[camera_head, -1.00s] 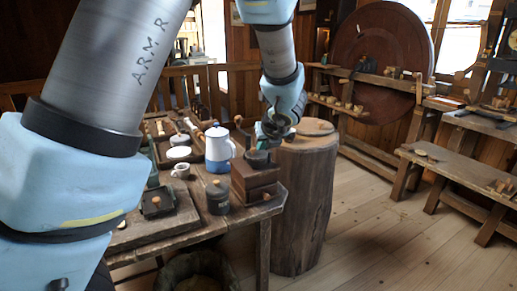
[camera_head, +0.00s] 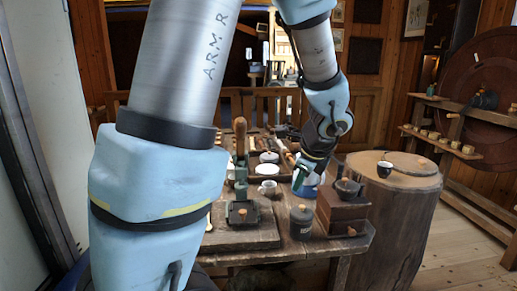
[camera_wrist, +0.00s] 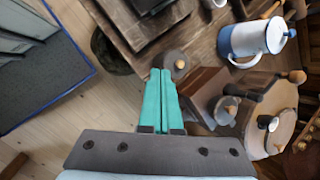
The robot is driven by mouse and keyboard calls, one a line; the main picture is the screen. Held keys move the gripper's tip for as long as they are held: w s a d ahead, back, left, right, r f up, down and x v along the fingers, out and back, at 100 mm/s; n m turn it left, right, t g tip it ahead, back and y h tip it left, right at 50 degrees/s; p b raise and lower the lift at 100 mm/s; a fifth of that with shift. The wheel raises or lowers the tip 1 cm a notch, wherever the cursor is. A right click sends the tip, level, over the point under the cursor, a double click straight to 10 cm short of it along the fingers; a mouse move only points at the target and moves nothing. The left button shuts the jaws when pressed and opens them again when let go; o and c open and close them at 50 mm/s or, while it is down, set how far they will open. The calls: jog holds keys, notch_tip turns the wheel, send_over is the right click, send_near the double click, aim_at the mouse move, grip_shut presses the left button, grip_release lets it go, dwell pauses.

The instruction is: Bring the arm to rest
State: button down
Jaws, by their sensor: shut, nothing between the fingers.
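My gripper (camera_head: 302,178) hangs above the wooden table (camera_head: 360,243), near its right end. In the wrist view its teal fingers (camera_wrist: 161,85) lie together, shut, with nothing between them. A wooden grinder (camera_head: 342,212) stands just to the right of it and also shows in the wrist view (camera_wrist: 200,88). A dark canister with a wooden knob (camera_head: 302,222) is below it in the head view. A blue and white pot (camera_wrist: 256,38) is partly hidden behind my gripper in the head view.
A white mug (camera_head: 267,187) and a small dark press (camera_head: 242,211) stand on the table. A thick wooden stump (camera_head: 390,225) stands right of the table. Open floor (camera_head: 465,258) lies beyond it.

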jog(key=s+a+f+n+g+h, duration=0.1)
jog(key=s+a+n, duration=0.3)
jog(key=a+n, duration=0.5)
jog(key=s+a+f+n+g, duration=0.2)
jog(key=s+a+n, duration=0.2)
jog(key=a+n, duration=0.5)
jog(key=n, duration=0.5)
jog(key=shift+s+n+g+h, duration=0.25)
jog(key=shift+n+g+h, duration=0.05)
jog(key=shift+g+h, duration=0.1)
